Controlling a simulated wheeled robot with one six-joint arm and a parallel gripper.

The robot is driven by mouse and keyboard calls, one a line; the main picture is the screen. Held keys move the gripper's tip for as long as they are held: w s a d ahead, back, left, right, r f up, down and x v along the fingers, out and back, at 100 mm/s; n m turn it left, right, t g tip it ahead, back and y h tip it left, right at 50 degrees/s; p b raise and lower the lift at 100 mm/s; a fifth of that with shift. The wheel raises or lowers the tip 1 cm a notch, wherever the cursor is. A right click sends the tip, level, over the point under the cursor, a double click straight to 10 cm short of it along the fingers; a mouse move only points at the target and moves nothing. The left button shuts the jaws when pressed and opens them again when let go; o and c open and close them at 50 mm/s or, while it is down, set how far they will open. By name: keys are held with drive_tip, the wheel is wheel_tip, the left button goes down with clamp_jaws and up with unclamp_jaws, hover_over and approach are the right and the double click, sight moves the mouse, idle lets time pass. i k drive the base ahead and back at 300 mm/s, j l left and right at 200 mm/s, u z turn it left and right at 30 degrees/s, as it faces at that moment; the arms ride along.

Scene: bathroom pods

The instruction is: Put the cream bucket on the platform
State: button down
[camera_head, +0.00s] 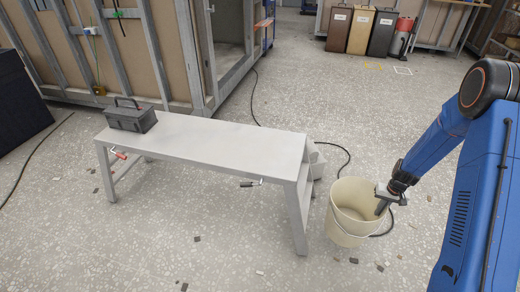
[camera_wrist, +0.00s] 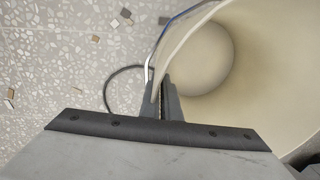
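The cream bucket (camera_head: 348,222) stands upright at the right end of the platform, apparently on the floor, with its wire handle hanging down. The platform (camera_head: 215,140) is a long, light grey bench-like stand with a mostly bare top. My gripper (camera_head: 382,205) reaches down at the bucket's right rim, with one finger inside the bucket. In the wrist view, my gripper's fingers (camera_wrist: 161,100) lie on either side of the bucket's wall (camera_wrist: 275,75) and look closed on it. The outer finger is mostly hidden in the head view.
A dark grey toolbox (camera_head: 131,115) sits on the platform's left end. A black cable (camera_head: 340,150) runs on the floor behind the bucket. Bins (camera_head: 360,30) stand at the back.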

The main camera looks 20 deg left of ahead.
sight(244, 145)
drive_tip(key=k+l+u, duration=0.25)
drive_tip(key=l, duration=0.15)
drive_tip(key=k+l+u, duration=0.3)
drive_tip(key=k+j+u, duration=0.1)
drive_tip(key=i+j+u, duration=0.55)
drive_tip(key=k+j, duration=0.1)
drive_tip(key=j, duration=0.05)
